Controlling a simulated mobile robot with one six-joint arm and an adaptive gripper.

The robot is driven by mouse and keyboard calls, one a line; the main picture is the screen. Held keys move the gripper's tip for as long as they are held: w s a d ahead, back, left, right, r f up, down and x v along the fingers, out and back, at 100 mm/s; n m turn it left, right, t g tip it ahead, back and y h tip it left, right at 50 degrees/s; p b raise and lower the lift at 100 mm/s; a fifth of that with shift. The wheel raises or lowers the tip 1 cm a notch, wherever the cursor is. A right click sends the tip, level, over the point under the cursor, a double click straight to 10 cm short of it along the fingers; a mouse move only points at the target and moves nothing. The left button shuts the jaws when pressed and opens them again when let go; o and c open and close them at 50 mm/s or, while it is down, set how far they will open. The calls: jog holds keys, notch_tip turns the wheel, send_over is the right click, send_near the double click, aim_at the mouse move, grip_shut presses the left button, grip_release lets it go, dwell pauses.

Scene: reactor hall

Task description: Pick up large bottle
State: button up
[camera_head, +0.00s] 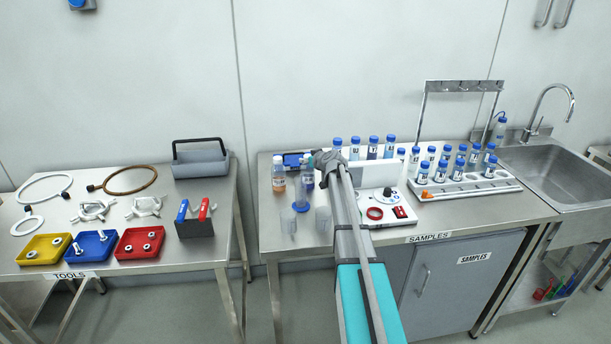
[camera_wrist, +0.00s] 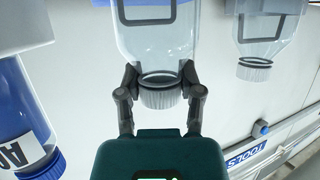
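In the wrist view a large clear bottle (camera_wrist: 155,40) with a dark-outlined label and a ribbed, pale cap (camera_wrist: 161,96) lies between the fingers of my gripper (camera_wrist: 160,76). The fingertips sit at both sides of the bottle's neck, just past the cap, and appear to touch it. The picture shows the cap pointing down, toward my gripper. In the head view my gripper (camera_head: 325,160) is over the samples table, and my arm hides much of what is under it. I cannot tell whether the bottle touches the table.
Near my gripper stand an orange-banded bottle (camera_head: 278,175), a blue-based cylinder (camera_head: 300,196) and clear beakers (camera_head: 288,222). Several blue-capped bottles (camera_head: 440,172) stand in a rack at right. A device with a dial (camera_head: 388,191) is close to my arm. A sink (camera_head: 565,175) is far right.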

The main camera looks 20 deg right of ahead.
grip_shut()
jog(key=shift+r, duration=0.2)
notch_tip(320, 180, up, 10)
jog(key=p, duration=1)
jog(key=shift+f, duration=0.2)
dwell(0.3)
